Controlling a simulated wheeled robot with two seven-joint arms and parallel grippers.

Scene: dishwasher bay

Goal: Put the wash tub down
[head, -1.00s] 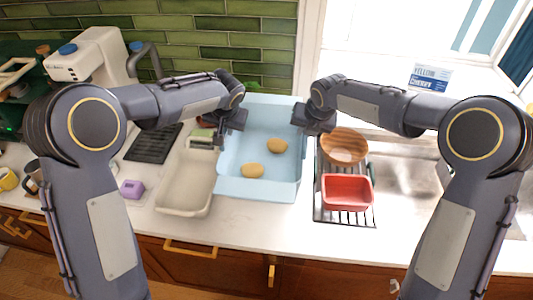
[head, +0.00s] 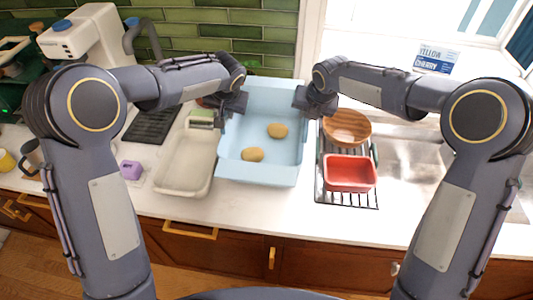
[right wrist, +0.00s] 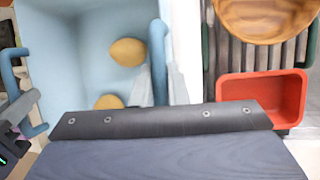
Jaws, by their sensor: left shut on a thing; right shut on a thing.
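The light blue wash tub (head: 262,172) is in the middle of the head view, over the counter by the tiled wall. Two yellow-brown potato-like items (head: 277,130) lie inside it. My left gripper (head: 236,103) is shut on the tub's left side. My right gripper (head: 305,101) is shut on its right side. In the right wrist view the tub's blue handle (right wrist: 158,62) rises by my right gripper's fingers. I cannot tell whether the tub's underside touches the counter.
A beige tray (head: 183,180) stands just left of the tub. To the right, a drying rack (head: 335,198) holds a wooden bowl (head: 347,127) and a red basin (head: 349,173). A purple block (head: 131,170) lies further left. The counter's front strip (head: 250,208) is clear.

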